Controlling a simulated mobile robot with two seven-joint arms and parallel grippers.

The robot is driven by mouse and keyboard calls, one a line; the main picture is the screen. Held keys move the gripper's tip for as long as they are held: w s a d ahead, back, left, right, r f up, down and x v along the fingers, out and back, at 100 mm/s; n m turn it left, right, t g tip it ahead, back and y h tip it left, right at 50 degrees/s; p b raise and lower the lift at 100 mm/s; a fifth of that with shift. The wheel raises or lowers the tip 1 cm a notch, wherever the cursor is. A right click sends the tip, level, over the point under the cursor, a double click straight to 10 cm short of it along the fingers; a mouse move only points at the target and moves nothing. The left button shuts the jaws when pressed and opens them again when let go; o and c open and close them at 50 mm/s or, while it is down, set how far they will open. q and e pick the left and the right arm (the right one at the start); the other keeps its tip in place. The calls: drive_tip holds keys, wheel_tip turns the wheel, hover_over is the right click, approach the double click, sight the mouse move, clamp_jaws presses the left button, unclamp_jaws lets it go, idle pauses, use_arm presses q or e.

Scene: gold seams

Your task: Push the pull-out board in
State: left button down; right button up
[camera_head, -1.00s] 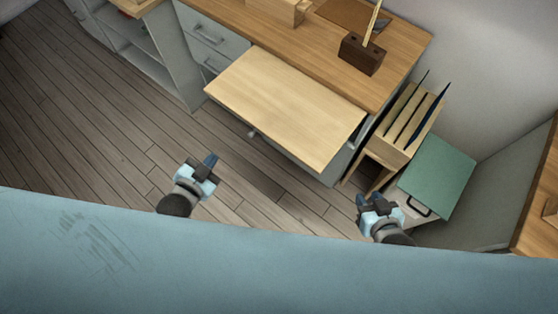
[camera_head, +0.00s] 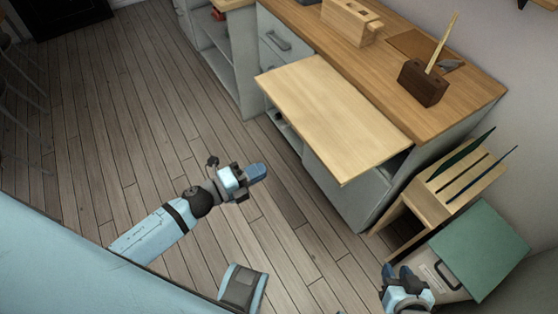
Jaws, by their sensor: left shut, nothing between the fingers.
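The pull-out board (camera_head: 325,110) is a pale wooden panel sticking out from under the worktop of the desk, over the floor. My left gripper (camera_head: 258,172) is shut and empty, with blue fingertips, and is in front of the board's front edge, apart from it. My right gripper (camera_head: 396,272) is at the bottom right, near the green-lidded box and apart from the board; its fingers are small and I cannot tell whether they are open.
The desk's worktop (camera_head: 460,98) carries a dark pen block (camera_head: 423,83) and a wooden organizer (camera_head: 350,20). To the right stand a wooden file rack (camera_head: 440,195) and a box with a green lid (camera_head: 472,248).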

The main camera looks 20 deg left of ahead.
sight(309, 146)
use_arm(q)
drive_tip(key=x, duration=1.2)
drive_tip(key=shift+w+d+p, duration=0.1)
drive_tip(key=shift+p, duration=0.3)
drive_tip(key=shift+w+d, duration=0.25)
drive_tip(key=shift+w, duration=0.05)
use_arm(e)
drive_tip(key=shift+d, duration=0.15)
drive_tip(key=shift+s, duration=0.1)
